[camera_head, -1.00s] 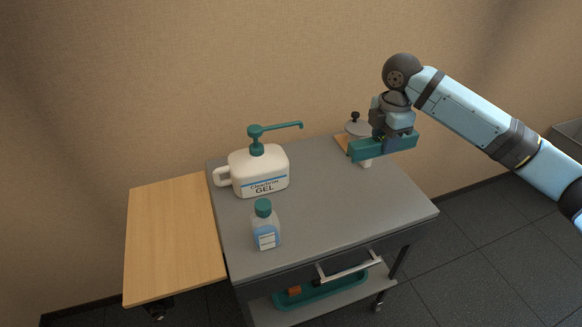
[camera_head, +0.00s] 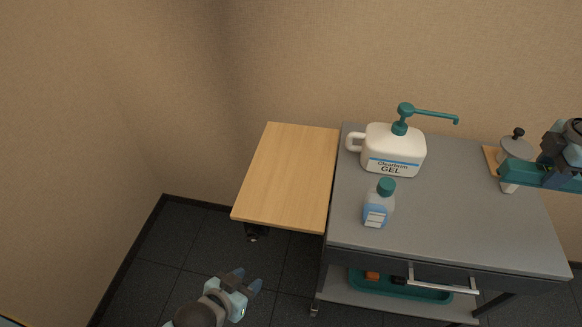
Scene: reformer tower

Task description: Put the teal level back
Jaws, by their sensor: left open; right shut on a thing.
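The teal level (camera_head: 540,175) is a long teal bar at the right edge of the view, held above the back right of the grey cart top. My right gripper (camera_head: 552,170) is shut on it; its fingertips are partly hidden. Part of the level and most of the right arm lie outside the picture. My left gripper (camera_head: 248,281) is open and empty, low over the dark floor, in front of the wooden side leaf and left of the cart.
The grey cart (camera_head: 440,222) carries a white gel pump jug (camera_head: 392,152), a small teal-capped bottle (camera_head: 378,208) and a lidded canister (camera_head: 514,150) on a wooden board. The wooden leaf (camera_head: 287,180) is bare. A teal tray (camera_head: 428,292) sits on the lower shelf.

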